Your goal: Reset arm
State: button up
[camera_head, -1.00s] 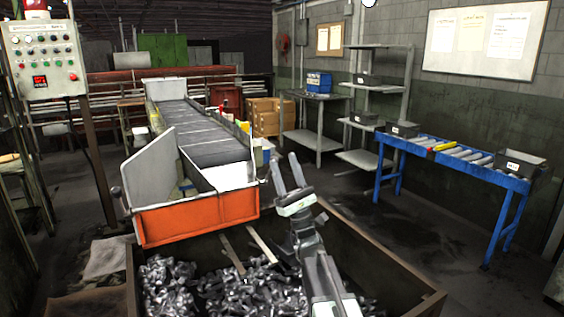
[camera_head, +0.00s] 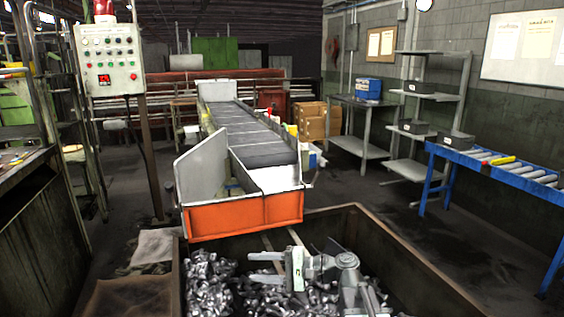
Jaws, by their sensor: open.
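My gripper (camera_head: 251,268) is open and empty, with its two fingers pointing left. In the head view it is seen over the large bin (camera_head: 400,262) of shiny metal bolts (camera_head: 208,285). My wrist and arm links come up from the lower right of the bin. How far the fingers are above the bolts is hard to tell.
An orange-fronted conveyor chute (camera_head: 245,216) ends behind the bin. A control panel (camera_head: 110,60) stands on a post at the left. A blue roller table (camera_head: 490,165) with dark boxes, a bench (camera_head: 362,125) and shelves (camera_head: 425,95) stand at the right.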

jog(key=s+d+f+n+h, duration=0.1)
jog(key=s+d+f+h, duration=0.1)
jog(key=d+f+h, duration=0.2)
jog(key=s+d+f+n+g+h, duration=0.1)
jog(key=d+f+h, duration=0.3)
jog(key=f, duration=0.4)
jog(key=s+d+f+n+g+h, duration=0.1)
jog(key=s+d+f+h, duration=0.2)
jog(key=f, duration=0.4)
jog(key=shift+s+d+f+n+h, duration=0.1)
jog(key=shift+d+n+h, duration=0.15)
jog(key=shift+d, duration=0.45)
jog(key=shift+s+d+n+h, duration=0.15)
jog(key=shift+d+h, duration=0.1)
jog(key=shift+d, duration=0.4)
jog(key=d+h, duration=0.1)
jog(key=d, duration=0.2)
jog(key=s+d+f+n+h, duration=0.1)
jog(key=d+h, duration=0.1)
jog(key=d, duration=0.1)
jog(key=s+d+f+n+h, duration=0.1)
jog(key=d, duration=0.2)
jog(key=shift+d+g+h, duration=0.25)
jog(key=shift+g+h, duration=0.05)
jog(key=shift+h, duration=0.1)
notch_tip(320, 180, up, 20)
jog(key=p, duration=1.9)
jog(key=shift+w+a+p, duration=0.15)
jog(key=shift+a+p, duration=0.05)
jog(key=shift+p, duration=0.2)
